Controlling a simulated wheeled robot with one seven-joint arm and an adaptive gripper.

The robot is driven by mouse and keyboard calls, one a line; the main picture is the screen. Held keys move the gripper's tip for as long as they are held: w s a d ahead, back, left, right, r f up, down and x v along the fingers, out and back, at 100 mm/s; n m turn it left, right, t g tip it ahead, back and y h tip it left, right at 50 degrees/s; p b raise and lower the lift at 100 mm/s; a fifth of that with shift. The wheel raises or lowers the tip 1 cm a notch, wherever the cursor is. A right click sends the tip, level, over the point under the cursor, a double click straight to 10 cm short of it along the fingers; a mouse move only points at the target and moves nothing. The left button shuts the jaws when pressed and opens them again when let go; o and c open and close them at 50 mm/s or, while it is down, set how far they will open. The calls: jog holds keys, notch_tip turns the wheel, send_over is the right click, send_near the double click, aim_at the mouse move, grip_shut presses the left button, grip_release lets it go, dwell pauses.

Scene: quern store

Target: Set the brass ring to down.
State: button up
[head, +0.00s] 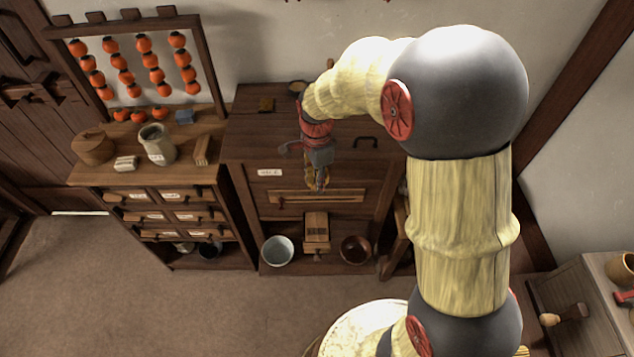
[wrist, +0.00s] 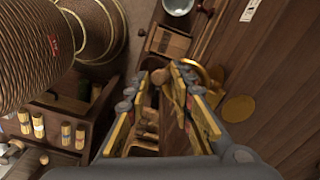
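My gripper (head: 318,184) hangs in front of the dark wooden cabinet (head: 240,150), near its upper front. In the wrist view my gripper (wrist: 163,72) has its two yellow-lined fingers apart, with a gap between them. The brass ring (wrist: 214,82) shows just right of the right finger, partly hidden behind it. A flat brass disc (wrist: 238,108) lies on the cabinet front beside it. A rounded brown shape shows between the fingertips; I cannot tell whether they touch it. The ring's exact position is hard to tell because the finger covers part of it.
A wooden bar (head: 330,196) crosses the cabinet front. A pale bowl (head: 277,250), a small wooden box (head: 316,230) and a dark red bowl (head: 356,249) sit low in the cabinet. A drawer chest (head: 150,185) stands left. A large round tub (head: 350,328) stands in front.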

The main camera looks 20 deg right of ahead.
jog(key=shift+f, duration=0.2)
jog(key=shift+c, duration=0.6)
jog(key=c, duration=0.4)
jog(key=shift+w+r, duration=0.1)
grip_shut()
